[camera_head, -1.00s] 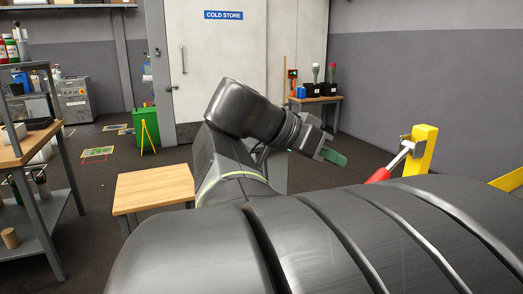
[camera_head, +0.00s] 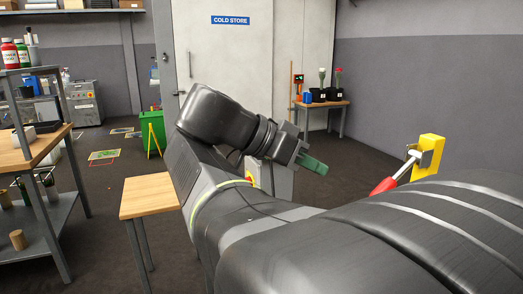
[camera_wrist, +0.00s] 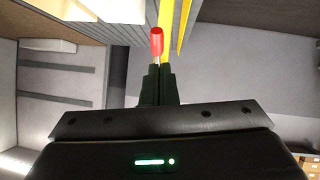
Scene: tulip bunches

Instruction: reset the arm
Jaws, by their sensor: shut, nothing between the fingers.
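My arm reaches across the middle of the head view, bent at its upper joint. My gripper (camera_head: 313,163) is at its end, with green fingers pointing right and slightly down. It is shut and empty, held in open air to the right of the small wooden table. In the wrist view the dark fingers of my gripper (camera_wrist: 158,85) stand close together with nothing held between them. A red handle tip (camera_wrist: 157,40) shows beyond the fingertips, apart from them as far as I can tell.
A yellow post (camera_head: 428,158) with a red-handled lever (camera_head: 384,186) stands to the right. A small wooden table (camera_head: 150,196) is at left, and a shelf unit (camera_head: 32,155) is farther left. A back table (camera_head: 325,104) holds potted tulips.

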